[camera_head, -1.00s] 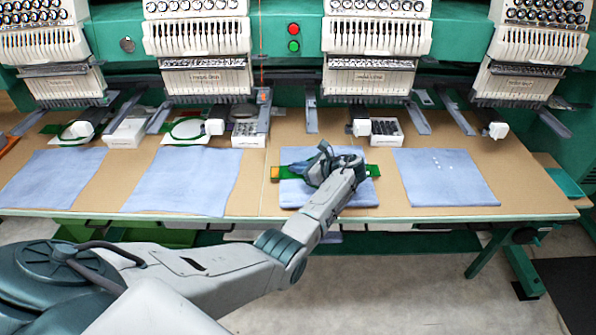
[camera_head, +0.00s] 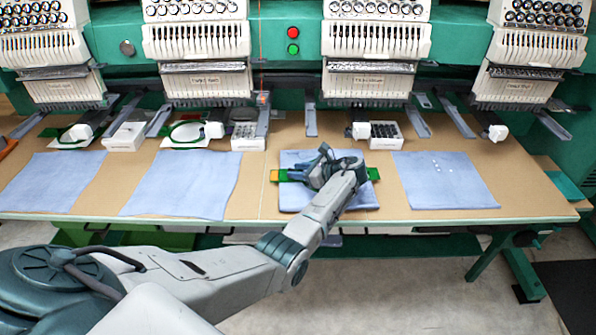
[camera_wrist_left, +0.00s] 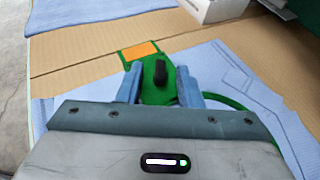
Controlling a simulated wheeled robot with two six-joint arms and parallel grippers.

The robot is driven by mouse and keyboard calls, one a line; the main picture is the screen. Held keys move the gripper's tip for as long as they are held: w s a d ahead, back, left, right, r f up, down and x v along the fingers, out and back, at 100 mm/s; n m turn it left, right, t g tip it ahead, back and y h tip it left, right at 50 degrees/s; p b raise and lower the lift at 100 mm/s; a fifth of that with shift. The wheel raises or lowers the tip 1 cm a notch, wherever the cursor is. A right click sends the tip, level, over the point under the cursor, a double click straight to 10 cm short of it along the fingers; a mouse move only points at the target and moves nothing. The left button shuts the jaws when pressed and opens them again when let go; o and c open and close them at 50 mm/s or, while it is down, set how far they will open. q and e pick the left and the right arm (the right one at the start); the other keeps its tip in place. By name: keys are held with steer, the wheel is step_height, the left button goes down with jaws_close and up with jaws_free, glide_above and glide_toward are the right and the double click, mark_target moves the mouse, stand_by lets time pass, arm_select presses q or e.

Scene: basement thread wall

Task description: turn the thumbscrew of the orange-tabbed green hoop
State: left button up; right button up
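The green hoop (camera_wrist_left: 228,101) lies on a blue cloth. Its orange tab (camera_wrist_left: 140,50) points away at the upper left in the left wrist view and shows in the head view (camera_head: 274,175). A dark upright thumbscrew (camera_wrist_left: 158,73) stands on the hoop's green plate beside the tab. My left gripper (camera_wrist_left: 160,80) is open, with one blue-grey finger on each side of the thumbscrew and a gap to each. In the head view, my left gripper (camera_head: 312,172) covers the thumbscrew and most of the hoop. My right gripper is not in view.
Blue cloths lie on the tan table (camera_head: 250,195) at left and right (camera_head: 445,180). White boxes (camera_head: 384,137) and other hoops (camera_head: 187,131) stand behind, under the embroidery machine heads (camera_head: 370,85). Bare table shows between the cloths.

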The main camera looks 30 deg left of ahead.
arm_select(q)
steer(key=b+v, duration=0.2)
steer(key=v, duration=0.7)
steer(key=shift+d+f, duration=0.1)
steer(key=shift+f, duration=0.05)
steer(key=shift+d+r, duration=0.35)
steer(key=shift+d, duration=0.3)
